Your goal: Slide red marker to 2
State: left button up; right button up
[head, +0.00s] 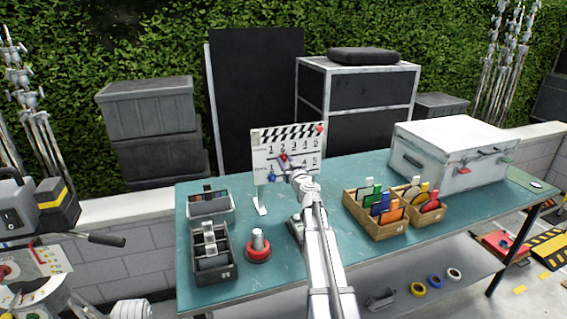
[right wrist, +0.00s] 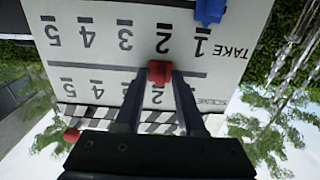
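The white clapperboard (head: 262,165) stands upright on the teal table; in the right wrist view (right wrist: 220,68) it appears upside down. The red marker (right wrist: 160,73) is on the SCENE row, in line with the printed 2 (right wrist: 157,97); it also shows small in the head view (head: 284,157). My right gripper (right wrist: 159,76) has a finger on each side of the red marker, with no clear gap, and appears shut on it. The blue marker (right wrist: 209,11) sits by the 1 of the TAKE row, apart from my gripper. My left gripper is not in view.
Wooden boxes of coloured items (head: 376,228) stand right of my right arm. A large white case (head: 455,160) is at the table's right. Dark trays (head: 214,262) and a red-based knob (head: 258,254) are at the left. The table between board and case is clear.

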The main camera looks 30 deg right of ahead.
jog(key=shift+o, duration=0.2)
jog(key=v, duration=0.7)
jog(key=shift+s, duration=0.4)
jog(key=shift+f, duration=0.1)
